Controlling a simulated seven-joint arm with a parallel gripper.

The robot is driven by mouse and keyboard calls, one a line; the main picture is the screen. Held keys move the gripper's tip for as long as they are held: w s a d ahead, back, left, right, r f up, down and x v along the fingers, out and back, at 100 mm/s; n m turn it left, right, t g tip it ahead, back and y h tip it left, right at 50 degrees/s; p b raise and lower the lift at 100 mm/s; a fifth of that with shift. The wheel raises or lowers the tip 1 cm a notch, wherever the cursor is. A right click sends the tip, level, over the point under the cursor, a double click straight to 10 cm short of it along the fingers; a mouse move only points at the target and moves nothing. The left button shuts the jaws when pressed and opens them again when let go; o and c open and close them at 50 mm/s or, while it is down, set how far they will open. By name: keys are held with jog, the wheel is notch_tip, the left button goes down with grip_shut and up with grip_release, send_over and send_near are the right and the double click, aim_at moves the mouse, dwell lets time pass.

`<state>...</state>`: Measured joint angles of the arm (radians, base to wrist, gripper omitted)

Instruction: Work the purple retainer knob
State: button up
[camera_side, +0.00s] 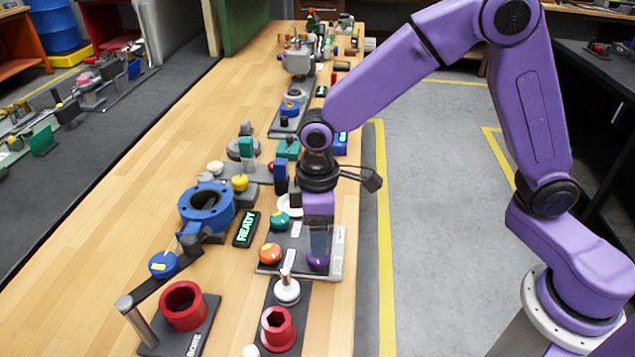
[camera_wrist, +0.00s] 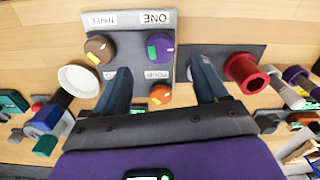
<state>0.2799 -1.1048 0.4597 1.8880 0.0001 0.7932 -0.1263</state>
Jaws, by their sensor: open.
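The purple retainer knob (camera_side: 318,262) is on the near right corner of a grey panel (camera_side: 335,238) in the side view. In the wrist view the purple knob (camera_wrist: 160,47), with a green mark on its left part, lies below the label ONE. My gripper (camera_side: 318,248) is open, pointing down just above this knob. In the wrist view the fingers of my gripper (camera_wrist: 160,68) are spread, with the knob showing in the gap beyond their tips. I cannot tell whether either finger touches it.
A white round part (camera_wrist: 78,78) and a red hex socket (camera_side: 278,328) stand nearby. A blue flange (camera_side: 207,207) sits left.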

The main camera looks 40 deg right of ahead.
notch_tip(320, 180, up, 11)
dwell(0.3)
jog(key=shift+r, duration=0.1)
jog(key=s+d+f, duration=0.2)
jog(key=s+d, duration=0.7)
jog(key=s, duration=0.1)
jog(key=s+d+f+n, duration=0.1)
jog(key=s+d+f, duration=0.1)
jog(key=s+d, duration=0.6)
jog(key=s, duration=0.3)
jog(key=shift+d+f+n, duration=0.15)
jog(key=shift+d+n, duration=0.15)
jog(key=shift+d, duration=0.05)
